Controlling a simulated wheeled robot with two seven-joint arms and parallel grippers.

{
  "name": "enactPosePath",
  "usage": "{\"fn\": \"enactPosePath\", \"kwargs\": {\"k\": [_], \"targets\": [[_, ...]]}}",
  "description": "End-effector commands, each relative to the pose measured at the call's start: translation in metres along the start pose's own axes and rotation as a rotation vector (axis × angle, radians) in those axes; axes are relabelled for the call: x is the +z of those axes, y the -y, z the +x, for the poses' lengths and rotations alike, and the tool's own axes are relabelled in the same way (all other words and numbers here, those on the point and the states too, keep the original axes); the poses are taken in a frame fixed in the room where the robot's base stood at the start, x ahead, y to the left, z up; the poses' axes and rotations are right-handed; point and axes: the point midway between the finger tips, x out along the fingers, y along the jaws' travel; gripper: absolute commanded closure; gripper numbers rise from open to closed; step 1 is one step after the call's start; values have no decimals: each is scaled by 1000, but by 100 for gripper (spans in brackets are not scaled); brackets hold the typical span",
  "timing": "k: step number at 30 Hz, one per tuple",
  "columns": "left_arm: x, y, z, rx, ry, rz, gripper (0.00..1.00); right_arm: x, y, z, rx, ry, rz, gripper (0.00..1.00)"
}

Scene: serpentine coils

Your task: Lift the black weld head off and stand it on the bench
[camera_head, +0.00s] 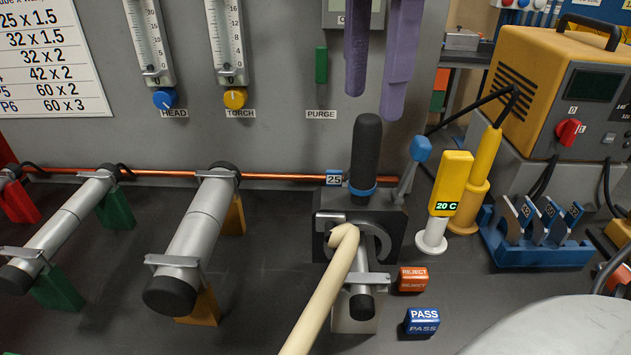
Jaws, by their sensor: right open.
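The black weld head (327,205) is a dark block with an upright black handle (366,145) with a blue ring, and a blue "25" tag. It sits around a short horizontal silver tube (361,268) on a small stand, at the middle right of the bench (270,290). A lever with a blue knob (421,149) rises at its right. My right gripper (376,106) shows as two purple fingers pointing down from the top edge. They are open and empty, apart from the handle; their depth relative to it is hard to tell. My left gripper is not in view.
A beige hose (315,300) crosses in front of the weld head. Larger clamped tubes (198,225) stand at left.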

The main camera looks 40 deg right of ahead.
Motion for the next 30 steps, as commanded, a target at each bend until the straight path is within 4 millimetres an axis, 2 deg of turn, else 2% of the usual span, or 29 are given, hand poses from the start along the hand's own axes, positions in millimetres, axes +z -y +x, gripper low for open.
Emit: {"fn": "enactPosePath", "kwargs": {"k": [2,10,16,24,30], "targets": [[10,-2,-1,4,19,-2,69,0,0,7,3,0,0,51],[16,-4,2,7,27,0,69,0,-1,46,4,1,1,51],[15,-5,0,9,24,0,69,1,-3,61,5,2,0,51],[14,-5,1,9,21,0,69,2,-8,99,4,3,3,51],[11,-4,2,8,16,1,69,2,-7,104,2,3,4,51]]}}
